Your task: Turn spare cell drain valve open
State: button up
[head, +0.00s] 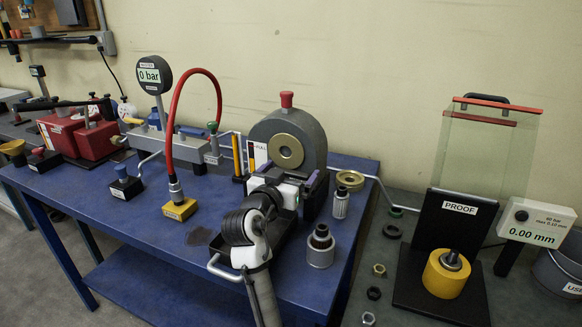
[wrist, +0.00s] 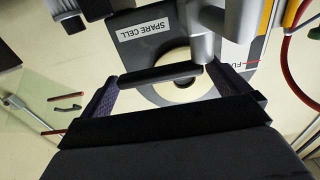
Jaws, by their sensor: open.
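The spare cell (head: 315,135) is a grey rounded block with a brass ring face and a red cap, at the back of the blue bench. The wrist view shows its "SPARE CELL" label and pale ring (wrist: 180,88) close up. A dark bar handle (wrist: 155,75), which looks like the drain valve lever, runs across in front of the ring beside a grey post (wrist: 205,35). My gripper (wrist: 163,78) is open, with one finger near each end of the bar. I cannot tell whether they touch it. In the head view my gripper (head: 290,178) hides the valve.
A gauge reading 0 bar (head: 154,75) stands left, its red hose (head: 195,73) running to a yellow block (head: 180,209). A black-topped cylinder (head: 321,247) and a small silver one (head: 340,204) stand right of my arm. The proof stand (head: 412,285) is farther right.

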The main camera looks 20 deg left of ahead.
jog(key=shift+w, duration=0.45)
jog(key=c, duration=1.2)
